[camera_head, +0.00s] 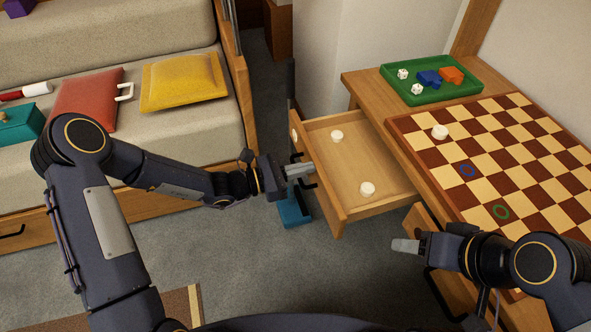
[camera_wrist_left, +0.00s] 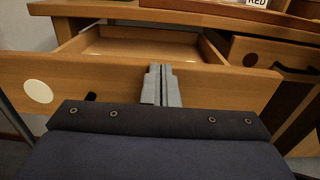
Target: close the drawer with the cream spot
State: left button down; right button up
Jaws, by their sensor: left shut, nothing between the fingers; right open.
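The drawer (camera_head: 372,150) with the cream spot is pulled out from the wooden table, with two white round pieces inside. The cream spot (camera_wrist_left: 38,91) is at the left end of its front in the left wrist view. My left gripper (camera_head: 310,168) is shut and empty at the outside of this drawer front. In the left wrist view its fingertips (camera_wrist_left: 160,70) overlap the middle of the front (camera_wrist_left: 210,85); I cannot tell whether they touch. The dark handle is partly hidden behind the gripper. My right gripper (camera_head: 394,245) is open and empty, lower right, beside the table.
A second drawer (camera_wrist_left: 275,55) with a brownish spot and dark handle is to the right. A checkered board (camera_head: 510,150) and green tray (camera_head: 430,95) are on the table. A teal object (camera_head: 293,214) stands on the floor below my left gripper. A sofa is at left.

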pick_arm(q)
jog(key=b, duration=0.2)
send_over(364, 169)
jog(key=a, duration=0.1)
jog(key=shift+s, duration=0.25)
jog(key=shift+w+d, duration=0.2)
jog(key=shift+d, duration=0.3)
jog(key=shift+r, duration=0.1)
jog(key=shift+d+r, duration=0.1)
jog(key=shift+r, duration=0.05)
